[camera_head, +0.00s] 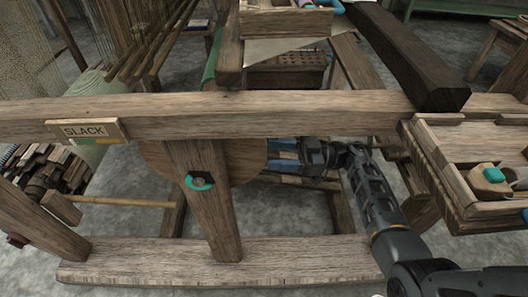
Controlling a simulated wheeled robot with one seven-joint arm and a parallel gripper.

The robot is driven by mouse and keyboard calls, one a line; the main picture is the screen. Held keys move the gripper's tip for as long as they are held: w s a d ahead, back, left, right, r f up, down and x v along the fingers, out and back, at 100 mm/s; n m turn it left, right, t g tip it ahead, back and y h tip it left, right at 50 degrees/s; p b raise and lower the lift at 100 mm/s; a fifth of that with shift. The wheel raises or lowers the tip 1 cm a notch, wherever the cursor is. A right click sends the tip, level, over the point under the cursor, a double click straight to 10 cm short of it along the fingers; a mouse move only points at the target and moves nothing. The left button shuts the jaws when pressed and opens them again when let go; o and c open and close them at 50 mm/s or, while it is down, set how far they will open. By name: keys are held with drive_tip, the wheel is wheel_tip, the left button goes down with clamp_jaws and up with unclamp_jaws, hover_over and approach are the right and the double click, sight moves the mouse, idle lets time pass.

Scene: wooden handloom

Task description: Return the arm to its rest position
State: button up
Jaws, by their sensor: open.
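My arm reaches in from the lower right, and my gripper (272,155) is just below the long wooden beam (260,115) of the loom. Its two blue fingers point left and are apart, with nothing seen between them. The fingertips are close to the edge of a rounded wooden panel (248,163) behind the upright post (205,215). I cannot tell whether they touch it.
A "SLACK" sign (84,131) is on the beam at left. A wooden tray (450,178) with small parts stands at right, near my arm. A dark beam (405,55) slants above. A low wooden rail (225,262) crosses the front. Grey floor shows between the timbers.

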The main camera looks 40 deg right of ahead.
drive_tip(key=shift+v, duration=0.95)
drive_tip(key=shift+s, duration=0.1)
